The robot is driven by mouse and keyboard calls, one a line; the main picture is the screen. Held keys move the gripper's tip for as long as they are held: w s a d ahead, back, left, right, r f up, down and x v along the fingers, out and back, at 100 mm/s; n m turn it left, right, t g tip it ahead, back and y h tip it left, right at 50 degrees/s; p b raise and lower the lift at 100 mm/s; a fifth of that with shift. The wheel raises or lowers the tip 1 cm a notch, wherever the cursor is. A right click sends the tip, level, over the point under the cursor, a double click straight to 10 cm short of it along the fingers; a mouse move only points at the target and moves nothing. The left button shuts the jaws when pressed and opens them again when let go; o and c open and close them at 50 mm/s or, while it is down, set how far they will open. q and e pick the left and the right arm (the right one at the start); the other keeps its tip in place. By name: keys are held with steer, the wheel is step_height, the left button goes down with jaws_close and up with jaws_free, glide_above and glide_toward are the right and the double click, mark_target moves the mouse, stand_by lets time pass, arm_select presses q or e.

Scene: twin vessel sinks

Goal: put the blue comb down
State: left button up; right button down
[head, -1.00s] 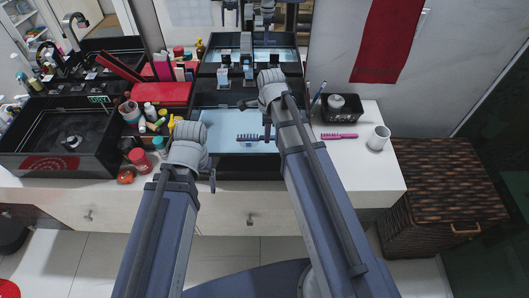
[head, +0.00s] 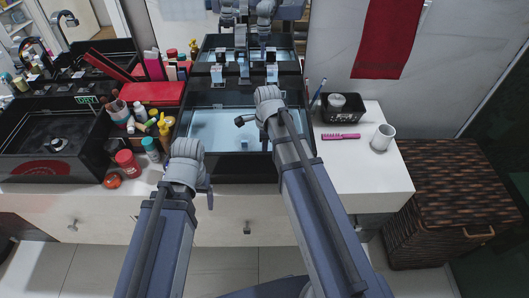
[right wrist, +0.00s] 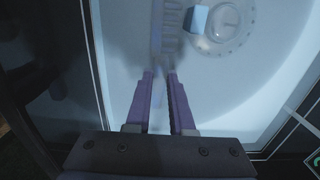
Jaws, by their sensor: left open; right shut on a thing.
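My right gripper (right wrist: 160,78) is shut on the blue comb (right wrist: 156,32), which looks dark and blurred in the right wrist view. The comb's teeth point right there, and it is over the pale sink basin. In the head view my right gripper (head: 264,138) is over the front right part of the right-hand sink (head: 205,130); the comb is hard to make out there. My left gripper (head: 208,196) is open and empty, low in front of the counter's front edge.
A light blue block (right wrist: 197,18) lies near the drain in the sink. A pink comb (head: 340,136), a black basket (head: 343,116) and a white mug (head: 382,137) stand on the right counter. Bottles and a red jar (head: 127,160) crowd the counter left of the sink.

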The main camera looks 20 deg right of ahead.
steer(key=shift+f, duration=0.1)
steer(key=c, duration=0.8)
jaws_free()
step_height(320, 180, up, 12)
steer(key=r+p, duration=0.1)
steer(key=p, duration=1.1)
steer(key=s+a+n, duration=0.2)
steer(key=n, duration=0.1)
steer(key=s+a+n, duration=0.2)
steer(key=n, duration=0.2)
steer(key=s+a+n, duration=0.2)
steer(key=a+n, duration=0.1)
steer(key=n, duration=0.1)
steer(key=shift+s+f+h, duration=0.15)
steer(key=shift+f+h, duration=0.15)
steer(key=shift+h, duration=0.1)
steer(key=shift+s+a+n+h, duration=0.15)
steer(key=shift+s+a+n, duration=0.9)
steer(key=shift+n, duration=1.3)
steer(key=shift+s+a+n+h, duration=0.1)
steer(key=shift+s+a+n, duration=1)
steer(key=shift+n, duration=1.2)
steer(key=shift+s+a+n+h, duration=0.15)
steer(key=shift+s+a+n, duration=0.45)
steer(key=shift+s+n, duration=1.3)
steer(key=shift+w+n, duration=0.45)
